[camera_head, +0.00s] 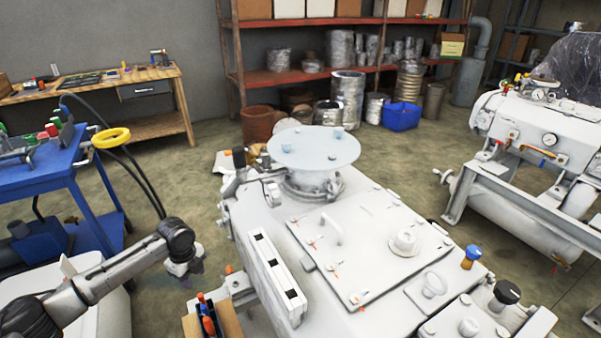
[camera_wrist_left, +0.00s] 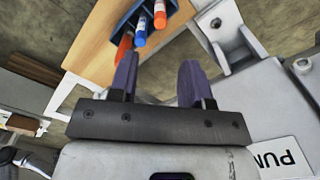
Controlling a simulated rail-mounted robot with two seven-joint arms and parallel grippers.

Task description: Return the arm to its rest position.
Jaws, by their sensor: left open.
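My left arm comes in from the left in the head view, and its gripper (camera_head: 188,275) points down beside the white vacuum machine (camera_head: 262,268), to its left. In the left wrist view the two purple fingers of this gripper (camera_wrist_left: 158,72) stand apart with nothing between them. The gripper is clear of the machine. My right gripper is in neither view.
Floor between cart and machine is free.

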